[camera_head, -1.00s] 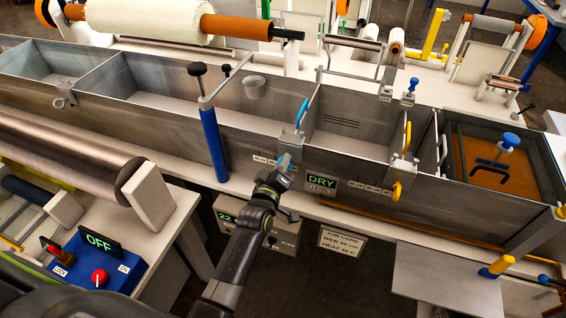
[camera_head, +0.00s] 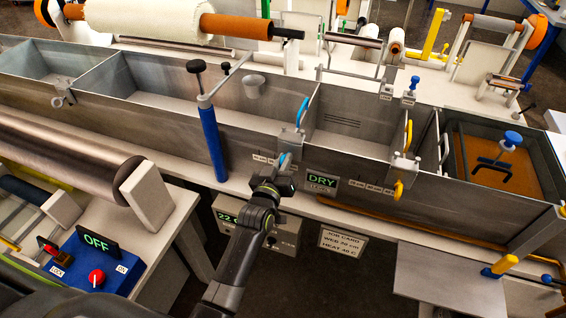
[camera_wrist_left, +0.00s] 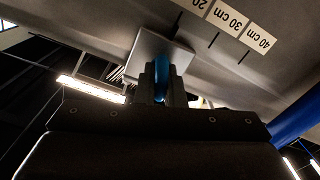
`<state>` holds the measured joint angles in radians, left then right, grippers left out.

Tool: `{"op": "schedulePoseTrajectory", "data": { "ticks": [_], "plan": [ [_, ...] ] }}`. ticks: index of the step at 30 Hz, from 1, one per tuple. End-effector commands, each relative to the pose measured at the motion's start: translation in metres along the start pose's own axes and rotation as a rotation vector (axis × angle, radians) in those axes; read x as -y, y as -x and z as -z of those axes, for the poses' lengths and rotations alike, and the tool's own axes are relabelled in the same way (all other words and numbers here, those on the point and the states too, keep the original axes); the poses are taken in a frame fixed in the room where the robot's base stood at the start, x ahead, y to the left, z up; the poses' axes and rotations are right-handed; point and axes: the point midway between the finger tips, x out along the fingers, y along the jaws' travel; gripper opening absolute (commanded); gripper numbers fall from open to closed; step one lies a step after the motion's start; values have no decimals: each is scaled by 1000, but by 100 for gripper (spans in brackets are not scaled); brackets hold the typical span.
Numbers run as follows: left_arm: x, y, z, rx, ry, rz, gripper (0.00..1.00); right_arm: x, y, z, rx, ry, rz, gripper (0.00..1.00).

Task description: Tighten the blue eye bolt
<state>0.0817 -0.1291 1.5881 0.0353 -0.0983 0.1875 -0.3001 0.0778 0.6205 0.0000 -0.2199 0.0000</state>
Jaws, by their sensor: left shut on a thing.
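The blue eye bolt (camera_head: 285,158) sits on the front wall of the steel bath, under a small metal clamp bracket (camera_head: 291,139). A blue hook-shaped handle (camera_head: 303,110) stands above that bracket at the wall's top. My left gripper (camera_head: 283,168) reaches up to the bolt from below and is shut on it. In the left wrist view the blue bolt (camera_wrist_left: 160,83) shows as a narrow strip between the two dark fingers, in front of a pale metal plate (camera_wrist_left: 150,52). The fingers hide most of the bolt. My right gripper is not in view.
A green-lit DRY sign (camera_head: 321,181) is close right of my gripper, with depth labels beside it. A yellow eye bolt (camera_head: 398,189) is farther right. A blue post (camera_head: 213,143) stands left of my gripper. The bath wall (camera_head: 240,140) runs directly behind the fingers.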

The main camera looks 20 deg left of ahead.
Motion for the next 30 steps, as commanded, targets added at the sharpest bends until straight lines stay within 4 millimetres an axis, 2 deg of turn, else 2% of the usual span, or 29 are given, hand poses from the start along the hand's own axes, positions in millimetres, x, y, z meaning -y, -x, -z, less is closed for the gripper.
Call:
{"op": "schedulePoseTrajectory", "data": {
  "ticks": [12,29,30],
  "plan": [
    [-2,-1,1,-3,-210,-1,0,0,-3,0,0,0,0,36],
    [-2,-1,1,-3,-245,-1,0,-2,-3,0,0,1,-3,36],
    [-2,-1,1,-3,-245,-1,10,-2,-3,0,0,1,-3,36]
  ]
}}
